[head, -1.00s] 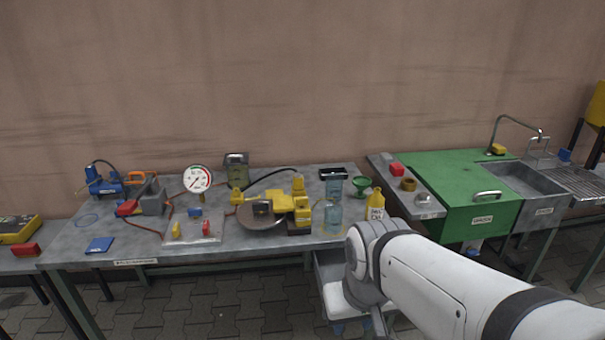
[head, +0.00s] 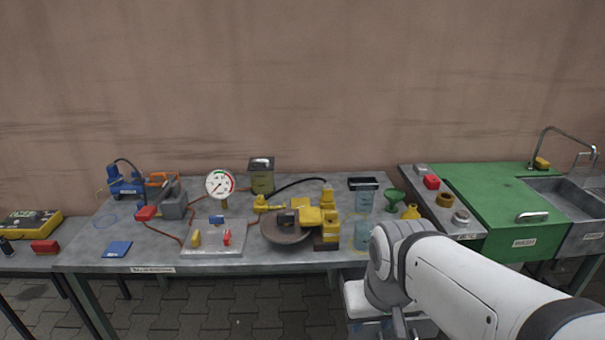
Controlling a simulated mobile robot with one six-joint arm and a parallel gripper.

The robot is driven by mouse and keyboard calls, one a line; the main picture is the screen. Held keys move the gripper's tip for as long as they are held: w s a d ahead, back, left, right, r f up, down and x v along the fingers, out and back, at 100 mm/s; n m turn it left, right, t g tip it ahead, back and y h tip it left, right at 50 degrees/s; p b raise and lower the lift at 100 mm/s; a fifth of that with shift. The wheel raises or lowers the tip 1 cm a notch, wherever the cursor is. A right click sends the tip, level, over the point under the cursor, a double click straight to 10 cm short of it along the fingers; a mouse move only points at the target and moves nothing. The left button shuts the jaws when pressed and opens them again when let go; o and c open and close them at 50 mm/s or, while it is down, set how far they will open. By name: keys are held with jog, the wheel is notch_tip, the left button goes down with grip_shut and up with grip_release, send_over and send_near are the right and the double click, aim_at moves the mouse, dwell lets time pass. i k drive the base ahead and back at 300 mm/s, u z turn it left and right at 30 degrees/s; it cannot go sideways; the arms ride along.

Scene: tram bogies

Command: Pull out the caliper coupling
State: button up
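A yellow caliper (head: 328,222) sits on a dark brake disc (head: 285,232) at the middle right of the workbench (head: 110,225). A black hose (head: 300,182) arches to the top of the caliper's right part. The coupling is too small to tell apart from the caliper there. My white arm reaches in from the lower right, in front of the bench's right end.
A pressure gauge (head: 220,184), a board with small coloured handles (head: 212,238) and a blue pump (head: 124,186) stand left of the disc. A clear bottle (head: 363,228) and a green funnel (head: 395,200) stand right. A green wash bench (head: 505,205) is farther right.

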aim_at(327, 194)
jog(key=i, duration=1.15)
jog(key=z, duration=0.05)
